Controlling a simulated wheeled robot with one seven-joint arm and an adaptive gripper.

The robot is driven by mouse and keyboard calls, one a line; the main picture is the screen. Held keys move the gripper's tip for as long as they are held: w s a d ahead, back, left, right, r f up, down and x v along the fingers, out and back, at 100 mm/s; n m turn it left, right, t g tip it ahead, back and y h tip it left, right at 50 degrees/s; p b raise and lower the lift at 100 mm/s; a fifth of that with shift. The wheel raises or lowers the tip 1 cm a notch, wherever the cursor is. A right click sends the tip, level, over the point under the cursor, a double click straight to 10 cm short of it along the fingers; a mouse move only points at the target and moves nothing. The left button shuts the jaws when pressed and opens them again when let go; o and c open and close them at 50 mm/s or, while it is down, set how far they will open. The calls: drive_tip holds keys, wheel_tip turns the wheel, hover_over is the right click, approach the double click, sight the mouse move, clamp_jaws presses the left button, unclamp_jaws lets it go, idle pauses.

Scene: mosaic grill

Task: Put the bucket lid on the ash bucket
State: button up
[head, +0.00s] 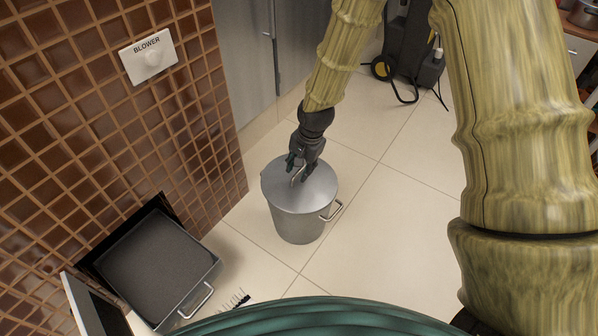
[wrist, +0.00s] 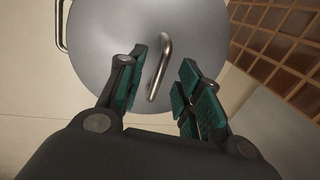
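The grey metal bucket lid (head: 311,196) lies over the top of the ash bucket (head: 299,226), which stands on the tiled floor with a side handle at its right. In the head view the lid looks level and seems to cover the rim. The wrist view shows the lid (wrist: 101,38) from above with its bar handle (wrist: 160,68). My gripper (head: 301,174) is over the lid. In the wrist view my gripper (wrist: 158,88) is open, with its green-padded fingers apart on either side of the handle. I see gaps between the handle and both fingers.
A dark ash drawer (head: 160,262) with a handle sticks out of the brown tiled wall at left. A wall plate marked BLOWER (head: 148,56) is above. A black and yellow machine (head: 408,55) stands at the back. The floor right of the bucket is clear.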

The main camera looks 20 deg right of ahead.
sight(305, 186)
wheel_tip(305, 186, up, 9)
drive_tip(key=s+d, duration=0.1)
drive_tip(key=shift+s+f, duration=0.15)
drive_tip(key=shift+f, duration=0.05)
